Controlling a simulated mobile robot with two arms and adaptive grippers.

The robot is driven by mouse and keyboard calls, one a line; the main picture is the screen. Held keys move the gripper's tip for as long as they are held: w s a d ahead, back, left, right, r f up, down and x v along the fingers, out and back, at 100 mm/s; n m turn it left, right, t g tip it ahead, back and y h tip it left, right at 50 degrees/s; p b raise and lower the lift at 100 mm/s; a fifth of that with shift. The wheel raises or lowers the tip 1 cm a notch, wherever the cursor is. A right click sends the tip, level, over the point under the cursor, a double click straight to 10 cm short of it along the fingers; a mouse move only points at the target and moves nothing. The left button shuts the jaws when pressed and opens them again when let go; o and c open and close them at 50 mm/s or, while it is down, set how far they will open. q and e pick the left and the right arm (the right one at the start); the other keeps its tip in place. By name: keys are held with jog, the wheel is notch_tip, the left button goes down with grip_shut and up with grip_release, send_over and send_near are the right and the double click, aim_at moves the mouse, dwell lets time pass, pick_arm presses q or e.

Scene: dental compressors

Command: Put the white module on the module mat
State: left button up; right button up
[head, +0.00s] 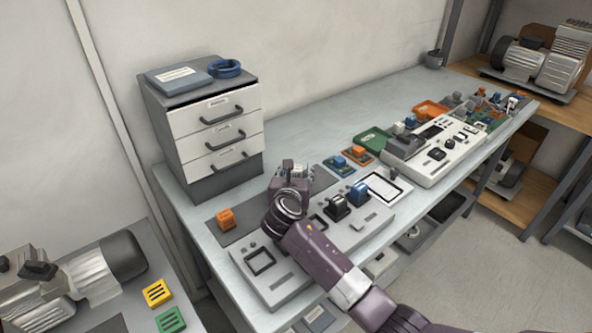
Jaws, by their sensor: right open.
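My right gripper (293,168) reaches in from the lower right, over the near part of the long bench. Its jaws are open. A small whitish piece (298,171), which looks like the white module, shows at the fingertips; the gripper partly hides it, and I cannot tell whether they touch. A dark grey mat (243,224), probably the module mat, lies flat on the bench, with an orange module (226,218) at its left end. My wrist and gripper cover part of this area. My left gripper is not in view.
A grey test panel (268,283) with a black and a blue block (358,194) lies below my arm. A drawer cabinet (209,135) stands behind left. Blue and orange modules (359,151), a green tray (373,139) and a larger panel (438,164) lie to the right.

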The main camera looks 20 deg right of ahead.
jog(key=shift+r, duration=0.1)
jog(key=shift+s+a+r, duration=0.1)
jog(key=shift+s, duration=0.05)
jog(key=v, duration=1.1)
jog(key=shift+s+a+r, duration=0.1)
jog(key=shift+s+r, duration=0.05)
jog(key=shift+s, duration=0.2)
